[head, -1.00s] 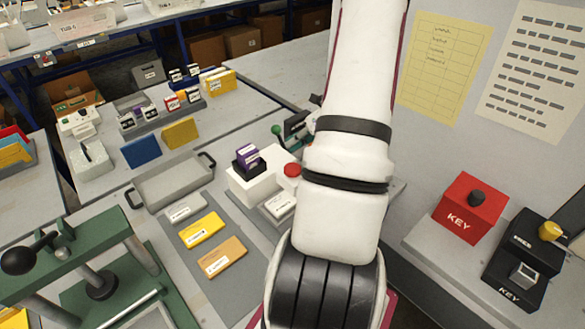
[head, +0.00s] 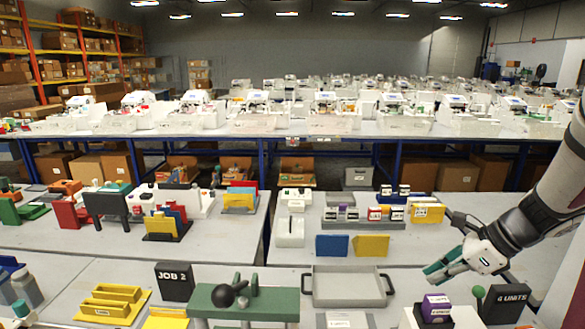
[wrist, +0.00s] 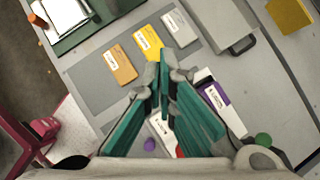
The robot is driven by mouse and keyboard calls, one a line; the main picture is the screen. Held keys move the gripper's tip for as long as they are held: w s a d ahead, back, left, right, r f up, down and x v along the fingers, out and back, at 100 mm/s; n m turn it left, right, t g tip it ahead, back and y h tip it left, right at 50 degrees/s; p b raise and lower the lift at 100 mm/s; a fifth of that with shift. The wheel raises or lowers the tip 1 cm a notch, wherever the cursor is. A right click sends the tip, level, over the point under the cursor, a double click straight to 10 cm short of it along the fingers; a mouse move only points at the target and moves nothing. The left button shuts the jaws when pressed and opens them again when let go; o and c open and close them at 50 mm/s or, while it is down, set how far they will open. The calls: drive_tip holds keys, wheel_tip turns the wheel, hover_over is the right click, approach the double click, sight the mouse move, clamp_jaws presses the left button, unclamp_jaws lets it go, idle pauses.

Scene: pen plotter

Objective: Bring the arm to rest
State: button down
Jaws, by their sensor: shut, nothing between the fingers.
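My gripper (head: 440,270) reaches in from the right in the head view, its teal fingers pointing left and down. It is clear of the table, to the right of the grey tray (head: 347,268) and above the purple-topped block (head: 436,307). In the wrist view my gripper (wrist: 163,85) is shut and empty, with teal pads close together. A purple and white block (wrist: 214,98) is partly hidden behind the right finger.
A green press (head: 270,306) with a black knob stands at the front. A blue plate (head: 332,246) and a yellow plate (head: 371,246) stand behind the tray. The bench has open space left of these plates.

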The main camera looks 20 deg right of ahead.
drive_tip(key=s+a+r+n+g+h, duration=0.1)
drive_tip(key=s+a+r+n, duration=0.1)
drive_tip(key=a+r+n, duration=0.45)
drive_tip(key=s+a+r+n+g+h, duration=0.1)
drive_tip(key=a+r+n, duration=0.2)
drive_tip(key=a+n, duration=0.6)
drive_tip(key=s+a+r+n+t+h, duration=0.2)
drive_tip(key=s+a+r+n, duration=0.3)
drive_tip(key=s+a+n, duration=0.3)
drive_tip(key=n, duration=0.4)
drive_tip(key=shift+s+a+n, duration=0.2)
drive_tip(key=shift+s+n, duration=0.15)
drive_tip(key=shift+s, duration=0.05)
